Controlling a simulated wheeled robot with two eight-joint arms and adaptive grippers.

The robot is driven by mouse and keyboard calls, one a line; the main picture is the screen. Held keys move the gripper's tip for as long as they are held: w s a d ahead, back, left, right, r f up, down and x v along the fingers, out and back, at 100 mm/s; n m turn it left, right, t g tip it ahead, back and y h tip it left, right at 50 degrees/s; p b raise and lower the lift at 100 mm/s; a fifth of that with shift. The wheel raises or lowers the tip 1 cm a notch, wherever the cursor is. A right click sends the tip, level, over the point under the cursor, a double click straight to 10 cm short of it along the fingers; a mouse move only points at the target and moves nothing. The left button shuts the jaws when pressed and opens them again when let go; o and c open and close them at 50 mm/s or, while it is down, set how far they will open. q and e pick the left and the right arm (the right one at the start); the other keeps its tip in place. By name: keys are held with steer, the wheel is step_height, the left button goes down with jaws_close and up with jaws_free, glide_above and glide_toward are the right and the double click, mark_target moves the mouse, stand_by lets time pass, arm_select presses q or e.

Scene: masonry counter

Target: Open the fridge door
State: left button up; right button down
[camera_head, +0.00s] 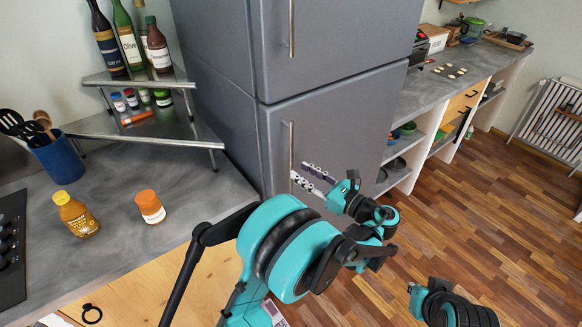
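The grey fridge (225,45) stands in the middle of the head view, with an upper door (335,40) and a lower door (345,115). Both doors look shut. A thin vertical handle (291,30) is on the upper door and another handle (291,145) is on the lower door, both near the left edge. My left gripper (298,170) is in front of the lower door. Its two fingers are apart, with nothing seen between them, and their tips point at the lower part of that handle. I cannot tell whether they touch it.
A counter (190,195) at left holds a mustard bottle (76,215), an orange-capped jar (150,207), a blue utensil holder (58,160) and a corner rack (175,125) with bottles. A shelved counter (425,100) stands right of the fridge. Wooden floor (480,210) is open at right.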

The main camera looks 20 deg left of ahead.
mark_target(291, 166)
arm_select(q)
steer(key=b+x, duration=0.1)
steer(key=x, duration=0.4)
jaws_close()
